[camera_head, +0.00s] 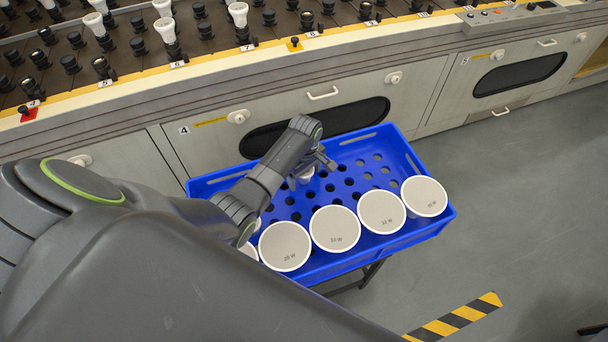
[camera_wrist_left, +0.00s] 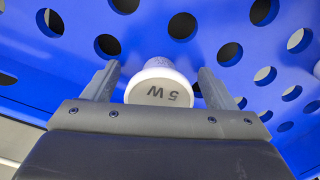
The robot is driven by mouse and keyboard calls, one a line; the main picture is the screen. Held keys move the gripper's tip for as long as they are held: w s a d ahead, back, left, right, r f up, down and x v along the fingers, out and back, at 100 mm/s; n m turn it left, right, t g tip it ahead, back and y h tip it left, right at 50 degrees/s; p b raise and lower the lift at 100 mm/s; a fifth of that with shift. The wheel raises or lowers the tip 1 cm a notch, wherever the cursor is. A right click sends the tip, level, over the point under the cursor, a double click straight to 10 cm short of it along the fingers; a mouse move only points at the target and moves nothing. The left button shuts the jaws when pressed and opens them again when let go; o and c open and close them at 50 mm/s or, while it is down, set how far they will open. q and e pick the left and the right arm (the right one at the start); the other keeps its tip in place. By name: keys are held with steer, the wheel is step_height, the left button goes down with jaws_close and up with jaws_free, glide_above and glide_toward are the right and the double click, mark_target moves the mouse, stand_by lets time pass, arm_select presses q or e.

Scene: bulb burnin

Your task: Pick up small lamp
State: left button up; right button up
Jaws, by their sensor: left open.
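A small white lamp marked "5 W" (camera_wrist_left: 158,88) stands in the perforated blue crate, between the two fingers of my left gripper (camera_wrist_left: 158,88) in the left wrist view. The fingers are open, with a gap on each side of the lamp. In the head view my left gripper (camera_head: 314,168) reaches down over the crate, and a bit of the small lamp (camera_head: 305,176) shows beneath it. The rest of the lamp is hidden by the gripper. My right gripper is not in view.
The blue crate (camera_head: 437,226) has several large white lamps along its near edge, including one marked 32 W (camera_head: 382,212). Behind it is a long grey bench (camera_head: 390,103) with rows of sockets.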

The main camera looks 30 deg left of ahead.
arm_select(q)
steer(key=c, duration=1.1)
steer(key=shift+r, duration=0.15)
